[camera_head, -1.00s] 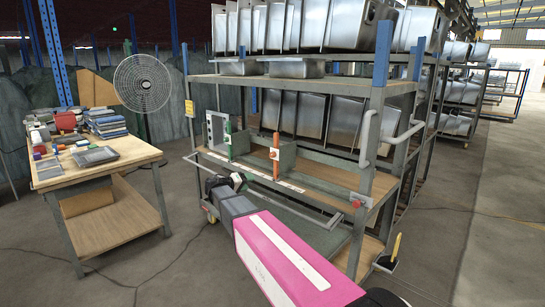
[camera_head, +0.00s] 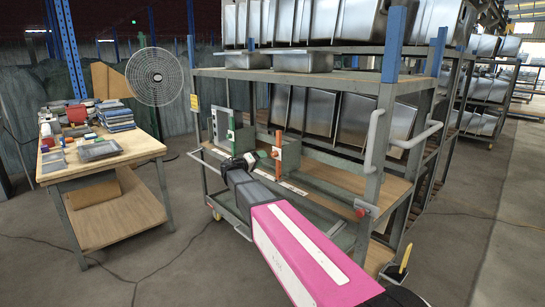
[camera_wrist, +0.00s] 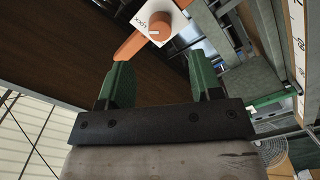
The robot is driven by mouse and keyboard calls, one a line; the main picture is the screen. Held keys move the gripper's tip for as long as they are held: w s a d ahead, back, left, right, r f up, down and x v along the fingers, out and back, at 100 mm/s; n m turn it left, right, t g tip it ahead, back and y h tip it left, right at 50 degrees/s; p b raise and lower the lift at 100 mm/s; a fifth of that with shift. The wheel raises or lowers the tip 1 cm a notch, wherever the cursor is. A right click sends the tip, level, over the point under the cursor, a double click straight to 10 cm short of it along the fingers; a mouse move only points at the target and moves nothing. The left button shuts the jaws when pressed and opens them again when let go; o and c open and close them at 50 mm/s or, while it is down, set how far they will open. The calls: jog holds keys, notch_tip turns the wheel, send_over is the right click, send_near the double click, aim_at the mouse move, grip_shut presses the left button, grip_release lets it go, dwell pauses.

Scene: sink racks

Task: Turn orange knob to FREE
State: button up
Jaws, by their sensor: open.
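The orange knob (camera_wrist: 160,27) shows at the top of the wrist view, with a pale pointer line on it. It sits on a white plate (camera_wrist: 141,20) marked LOCK, fixed to an orange bar (camera_wrist: 128,47). In the head view the orange upright (camera_head: 278,145) stands on the rack's middle level. My gripper (camera_wrist: 158,68) has its two green fingers spread apart with nothing between them. The knob lies beyond the fingertips, apart from them. In the head view my gripper (camera_head: 258,157) is just left of the orange upright.
The metal rack (camera_head: 290,75) holds several steel sinks above and behind the knob. A green upright (camera_head: 232,130) with a grey panel stands to the left. A wooden table (camera_head: 75,170) with small items and a fan (camera_head: 155,77) are further left. Floor between table and rack is clear.

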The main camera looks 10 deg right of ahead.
aim_at(273, 155)
jog(key=x, duration=0.7)
jog(key=shift+w+d, duration=0.15)
jog(key=c, duration=0.9)
